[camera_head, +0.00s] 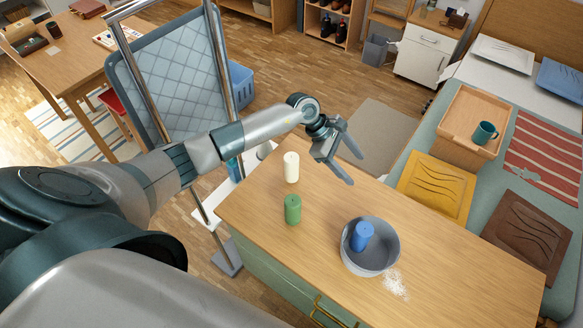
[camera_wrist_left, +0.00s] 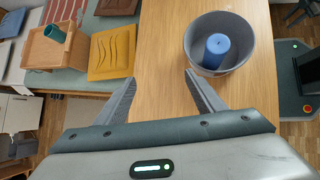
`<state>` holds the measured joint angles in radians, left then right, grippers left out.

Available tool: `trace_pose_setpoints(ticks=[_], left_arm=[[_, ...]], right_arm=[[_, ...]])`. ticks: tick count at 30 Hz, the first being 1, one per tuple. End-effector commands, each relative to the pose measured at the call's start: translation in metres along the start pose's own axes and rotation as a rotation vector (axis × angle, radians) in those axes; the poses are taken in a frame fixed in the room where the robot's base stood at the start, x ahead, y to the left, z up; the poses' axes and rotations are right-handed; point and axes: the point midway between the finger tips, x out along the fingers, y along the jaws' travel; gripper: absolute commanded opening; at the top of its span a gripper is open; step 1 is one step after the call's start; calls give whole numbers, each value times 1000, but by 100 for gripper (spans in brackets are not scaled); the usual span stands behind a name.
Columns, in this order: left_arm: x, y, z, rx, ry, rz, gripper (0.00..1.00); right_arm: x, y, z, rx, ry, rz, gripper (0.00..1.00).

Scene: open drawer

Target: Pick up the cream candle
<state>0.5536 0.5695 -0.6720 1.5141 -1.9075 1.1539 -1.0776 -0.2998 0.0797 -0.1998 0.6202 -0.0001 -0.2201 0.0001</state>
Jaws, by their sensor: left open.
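The cream candle (camera_head: 291,167) stands upright near the far left part of the wooden cabinet top (camera_head: 440,250). It is not seen in the left wrist view. My left gripper (camera_head: 356,170) is open and empty, above the cabinet's far edge, to the right of the cream candle in the head view. Its spread fingers (camera_wrist_left: 160,76) show in the left wrist view, with bare wood between them. My right gripper is not in view.
A green candle (camera_head: 292,210) stands just nearer than the cream one. A grey bowl (camera_head: 387,249) holds a blue candle (camera_head: 361,236). White grains (camera_head: 395,284) lie beside it. A metal-framed panel (camera_head: 175,75) rises behind my left arm.

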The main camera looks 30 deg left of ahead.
Motion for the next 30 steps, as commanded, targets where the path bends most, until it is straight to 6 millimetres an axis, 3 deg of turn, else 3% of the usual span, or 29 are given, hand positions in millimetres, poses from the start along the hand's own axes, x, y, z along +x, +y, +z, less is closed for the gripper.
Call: trace_pose_setpoints(ticks=[1,3,6,10,16,25,30], left_arm=[[-13,9,-29,45,110,-27,63],[-33,16,-68,96,259,-78,63],[-65,23,-112,139,433,-143,63],[-99,28,-147,159,580,-207,63],[-116,29,-162,163,645,-241,63],[-114,28,-162,163,642,-240,63],[-102,25,-166,165,640,-241,63]], right_arm=[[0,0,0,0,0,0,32],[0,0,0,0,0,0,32],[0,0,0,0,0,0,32],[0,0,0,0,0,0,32],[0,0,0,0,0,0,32],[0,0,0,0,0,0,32],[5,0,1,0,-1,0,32]])
